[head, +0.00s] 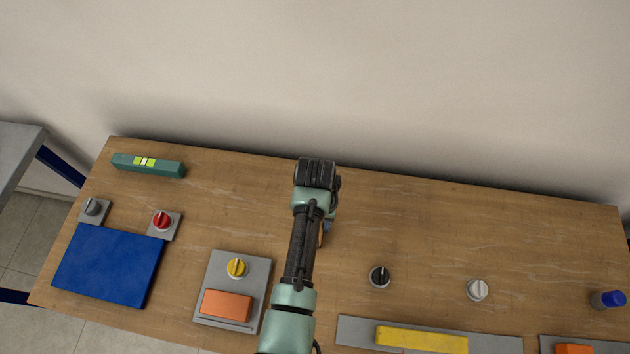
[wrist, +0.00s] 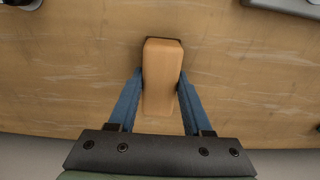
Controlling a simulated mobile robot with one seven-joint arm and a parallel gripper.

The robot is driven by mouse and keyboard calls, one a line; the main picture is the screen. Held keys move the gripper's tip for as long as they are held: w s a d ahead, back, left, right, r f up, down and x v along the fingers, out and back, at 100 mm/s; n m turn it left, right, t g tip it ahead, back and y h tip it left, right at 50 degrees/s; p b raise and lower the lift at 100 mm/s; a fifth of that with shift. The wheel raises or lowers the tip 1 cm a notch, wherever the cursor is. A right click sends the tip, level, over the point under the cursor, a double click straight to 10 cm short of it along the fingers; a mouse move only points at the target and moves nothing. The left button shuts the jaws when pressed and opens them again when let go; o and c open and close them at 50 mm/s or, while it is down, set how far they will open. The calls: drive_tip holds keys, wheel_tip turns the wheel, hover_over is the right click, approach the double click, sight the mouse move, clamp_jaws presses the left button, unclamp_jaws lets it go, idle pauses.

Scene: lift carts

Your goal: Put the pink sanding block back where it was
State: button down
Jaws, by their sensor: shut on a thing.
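My gripper (wrist: 160,76) is shut on a block (wrist: 162,95), with one blue finger along each side of it. The block looks tan-orange with a dark strip at its far end; no clearly pink block shows in either view. I cannot tell whether it touches the wooden table (head: 420,225). In the head view my gripper (head: 327,226) is mostly hidden behind my arm near the middle of the table, and only a sliver of the block (head: 321,236) shows.
A green level (head: 148,165) lies back left. A blue panel (head: 110,265), a grey plate with a yellow knob (head: 237,267) and orange block (head: 227,305), and a yellow bar (head: 422,340) lie along the front. Black (head: 380,276) and white (head: 477,289) knobs stand right; back right is clear.

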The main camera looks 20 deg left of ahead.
drive_tip(key=shift+f, duration=0.15)
drive_tip(key=shift+c, duration=1.7)
unclamp_jaws()
wheel_tip(320, 180, up, 12)
